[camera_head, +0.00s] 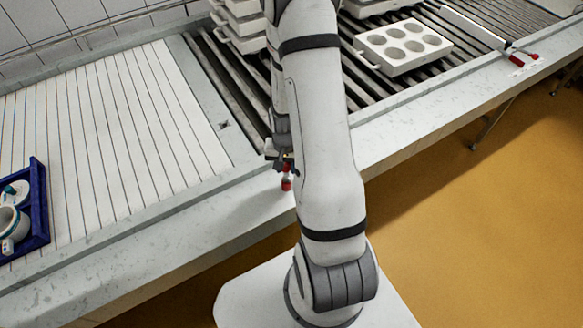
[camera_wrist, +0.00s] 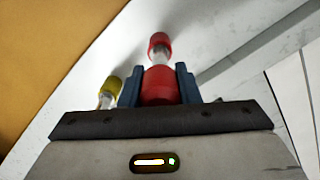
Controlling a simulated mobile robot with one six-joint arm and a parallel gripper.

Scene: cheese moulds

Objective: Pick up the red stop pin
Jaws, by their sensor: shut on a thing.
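The red stop pin (camera_wrist: 160,87) has a red body, a pale metal neck and a red knob. In the wrist view it stands between the two blue fingers of my gripper (camera_wrist: 159,70), which press on it from both sides. In the head view the red pin (camera_head: 287,184) shows just below my gripper (camera_head: 284,164), over the pale front ledge of the counter. My arm hides part of the gripper there. I cannot tell whether the pin touches the ledge.
A yellow pin (camera_wrist: 108,92) is left of the gripper in the wrist view. White moulds (camera_head: 403,46) sit on the roller conveyor behind my arm. Red-ended parts (camera_head: 517,60) lie at the far right.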

